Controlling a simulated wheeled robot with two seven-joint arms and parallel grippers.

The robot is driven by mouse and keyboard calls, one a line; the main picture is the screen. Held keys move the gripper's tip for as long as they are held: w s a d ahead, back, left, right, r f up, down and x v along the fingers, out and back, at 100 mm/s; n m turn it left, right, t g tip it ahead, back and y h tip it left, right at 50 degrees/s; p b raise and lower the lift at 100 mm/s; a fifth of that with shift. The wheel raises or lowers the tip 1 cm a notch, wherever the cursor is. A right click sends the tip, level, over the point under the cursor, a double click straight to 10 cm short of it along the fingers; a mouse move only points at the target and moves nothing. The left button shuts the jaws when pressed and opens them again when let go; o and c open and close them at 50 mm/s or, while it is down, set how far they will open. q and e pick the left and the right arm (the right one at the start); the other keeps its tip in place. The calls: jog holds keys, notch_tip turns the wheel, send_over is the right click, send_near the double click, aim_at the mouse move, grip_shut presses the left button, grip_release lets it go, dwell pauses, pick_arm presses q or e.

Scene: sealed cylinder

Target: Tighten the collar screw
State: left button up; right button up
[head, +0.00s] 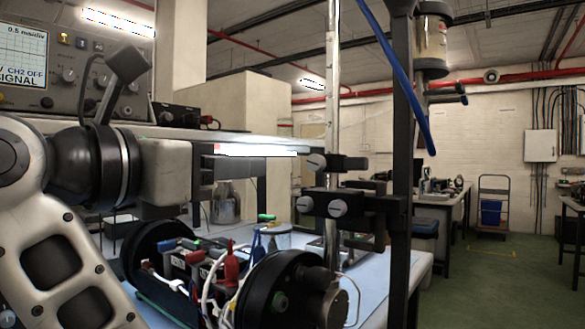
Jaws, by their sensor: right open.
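A dark clamp collar (362,205) sits around an upright steel rod (332,110) near the middle of the head view. Round slotted screw heads (337,208) show on its front face. A smaller dark clamp (347,163) with a similar screw head (316,163) sits on the rod just above. My right gripper is hard to make out among the dark parts around the rod. It is open, and I see nothing held in it. A white jointed arm (65,225) fills the left side; I cannot make out left gripper fingers on it.
Below stands an electronics assembly with wires between black end discs (283,290). A dark upright post (402,150) and blue rod (405,90) stand just right of the clamps. An oscilloscope (45,65) is at upper left. Green floor (490,270) is open at right, before a trolley (493,205).

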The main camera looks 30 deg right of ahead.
aim_at(313, 162)
jog(key=x, duration=1.5)
jog(key=shift+s+d, duration=0.1)
jog(key=shift+s, duration=0.15)
jog(key=c, duration=1)
